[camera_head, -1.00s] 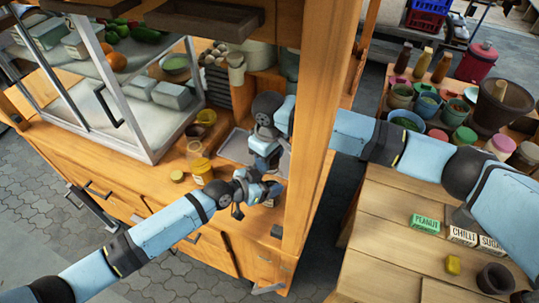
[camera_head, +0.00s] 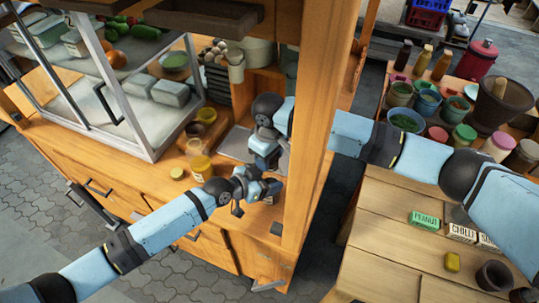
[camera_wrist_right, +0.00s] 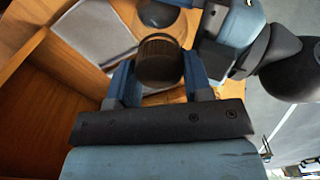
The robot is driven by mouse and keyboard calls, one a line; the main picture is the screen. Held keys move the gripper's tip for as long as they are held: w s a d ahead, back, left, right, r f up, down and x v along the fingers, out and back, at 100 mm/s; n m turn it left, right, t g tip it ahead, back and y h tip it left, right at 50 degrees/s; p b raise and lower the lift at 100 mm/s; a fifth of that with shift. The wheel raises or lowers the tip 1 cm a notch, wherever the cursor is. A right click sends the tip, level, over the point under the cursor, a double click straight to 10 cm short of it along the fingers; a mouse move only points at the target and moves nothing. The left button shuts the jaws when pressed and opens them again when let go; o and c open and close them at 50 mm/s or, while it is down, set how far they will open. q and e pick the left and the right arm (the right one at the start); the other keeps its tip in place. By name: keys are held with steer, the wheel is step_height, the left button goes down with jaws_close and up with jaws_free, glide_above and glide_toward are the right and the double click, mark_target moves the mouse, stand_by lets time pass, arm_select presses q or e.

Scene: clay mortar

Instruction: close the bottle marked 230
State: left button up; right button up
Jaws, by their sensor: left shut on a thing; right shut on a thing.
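My right gripper (camera_head: 268,168) points down over the counter by the wooden post. In the right wrist view its two blue fingers (camera_wrist_right: 158,82) are shut on a dark, round, ridged cap-like thing (camera_wrist_right: 160,62). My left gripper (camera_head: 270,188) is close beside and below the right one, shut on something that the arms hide. Part of the left arm's end also shows in the right wrist view (camera_wrist_right: 235,35). No mark 230 can be read. A jar with yellow contents (camera_head: 201,168) stands on the counter left of the grippers, with a round yellow lid (camera_head: 177,173) beside it.
A metal-framed glass case (camera_head: 150,100) stands left on the counter. A grey tray (camera_head: 238,145) lies behind my grippers. The wooden post (camera_head: 325,110) rises close to their right. A wooden table (camera_head: 385,225) with small labelled boxes (camera_head: 424,222) is at right.

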steer(key=shift+s+d+f, duration=0.15)
steer(key=shift+f, duration=0.35)
steer(key=shift+r, duration=0.45)
steer(key=shift+r, duration=0.15)
steer(key=shift+r, duration=0.3)
stand_by(0.6)
steer(key=shift+f, duration=0.4)
steer(key=shift+f, duration=0.65)
stand_by(0.5)
steer(key=shift+r, duration=0.45)
